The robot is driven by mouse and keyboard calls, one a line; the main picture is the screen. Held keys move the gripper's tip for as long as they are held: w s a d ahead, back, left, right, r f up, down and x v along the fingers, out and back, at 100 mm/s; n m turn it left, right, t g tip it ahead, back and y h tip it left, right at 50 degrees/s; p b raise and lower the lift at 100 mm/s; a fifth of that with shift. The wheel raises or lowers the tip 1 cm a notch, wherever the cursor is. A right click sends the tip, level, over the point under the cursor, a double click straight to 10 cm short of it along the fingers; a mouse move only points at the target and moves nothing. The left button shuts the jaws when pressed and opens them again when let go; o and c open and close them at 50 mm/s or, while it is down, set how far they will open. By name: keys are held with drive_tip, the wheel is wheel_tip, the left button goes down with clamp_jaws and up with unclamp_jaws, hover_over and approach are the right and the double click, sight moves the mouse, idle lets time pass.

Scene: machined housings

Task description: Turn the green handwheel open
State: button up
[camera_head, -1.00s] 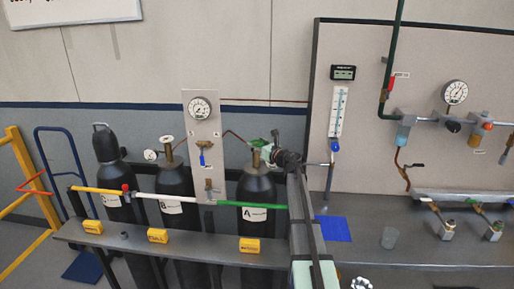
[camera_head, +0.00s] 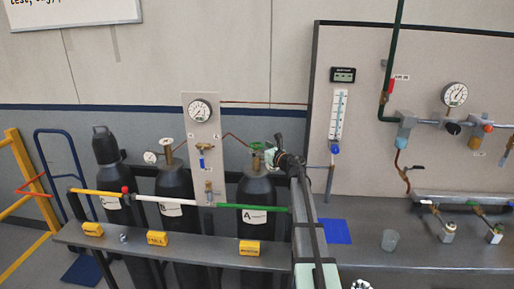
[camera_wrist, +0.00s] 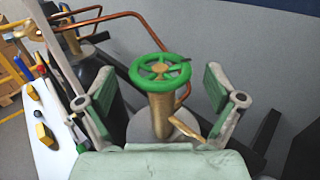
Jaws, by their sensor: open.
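The green handwheel (camera_wrist: 160,70) sits on top of a brass valve on gas cylinder A; in the head view the cylinder (camera_head: 257,195) stands in the rack at centre. My gripper (camera_wrist: 161,95) is open, with one green-padded finger on each side of the brass valve body (camera_wrist: 162,108) in the wrist view. The wheel lies between and slightly beyond the fingertips, with gaps on both sides.
Cylinders B (camera_head: 174,190) and C (camera_head: 108,160) stand to the left. A rail with white, yellow and green sections (camera_head: 165,201) runs in front. A copper pipe (camera_wrist: 130,15) curves behind the wheel. A panel with a gauge (camera_head: 200,110) stands behind.

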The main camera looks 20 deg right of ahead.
drive_tip(key=v, duration=1)
drive_tip(key=shift+s, duration=0.15)
